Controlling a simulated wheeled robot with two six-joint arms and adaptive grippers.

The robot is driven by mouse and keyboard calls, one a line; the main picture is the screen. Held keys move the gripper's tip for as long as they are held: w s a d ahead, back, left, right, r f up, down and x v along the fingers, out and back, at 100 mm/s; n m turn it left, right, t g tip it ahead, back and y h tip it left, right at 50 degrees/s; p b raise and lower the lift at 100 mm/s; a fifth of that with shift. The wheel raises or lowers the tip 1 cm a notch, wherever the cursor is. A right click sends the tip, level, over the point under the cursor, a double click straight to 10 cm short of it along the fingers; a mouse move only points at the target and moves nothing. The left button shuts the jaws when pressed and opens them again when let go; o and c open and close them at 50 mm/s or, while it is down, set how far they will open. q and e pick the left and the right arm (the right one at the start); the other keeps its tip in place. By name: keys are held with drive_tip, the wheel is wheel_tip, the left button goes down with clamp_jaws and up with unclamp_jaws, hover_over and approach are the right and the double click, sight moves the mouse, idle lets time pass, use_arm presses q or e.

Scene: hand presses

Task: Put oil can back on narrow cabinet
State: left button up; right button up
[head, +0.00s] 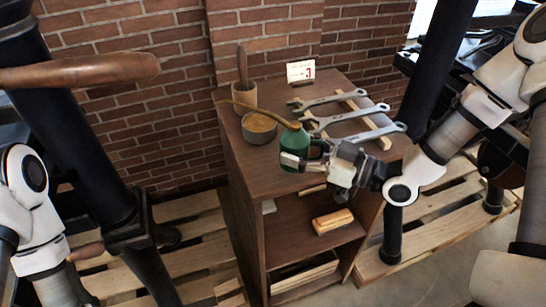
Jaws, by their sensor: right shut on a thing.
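The oil can (295,140) has a green body and a long brass spout that reaches left over a round tin. My right gripper (309,158) comes in from the right and is shut on the oil can. The can is upright over the front part of the wooden narrow cabinet's top (254,165). I cannot tell whether its base touches the top, as the gripper hides part of its lower side. My left arm shows at the lower left, but its gripper is out of view.
On the cabinet top are the round tin (259,128), a cup with a wooden handle (244,94), a number 3 card (301,71) and several wrenches (336,117) on a wooden rack. A brush (333,221) lies on a shelf below. Black press columns stand on both sides.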

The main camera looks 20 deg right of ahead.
drive_tip(key=w+a+f, duration=0.3)
drive_tip(key=w+a, duration=0.1)
drive_tip(key=shift+w+a+f, duration=0.15)
drive_tip(key=shift+w+f, duration=0.1)
drive_tip(key=shift+f, duration=0.15)
drive_tip(key=shift+s+f, duration=0.1)
drive_tip(key=shift+f, duration=0.1)
drive_tip(key=o, duration=1.5)
drive_tip(key=shift+r, duration=0.1)
drive_tip(key=shift+r, duration=0.1)
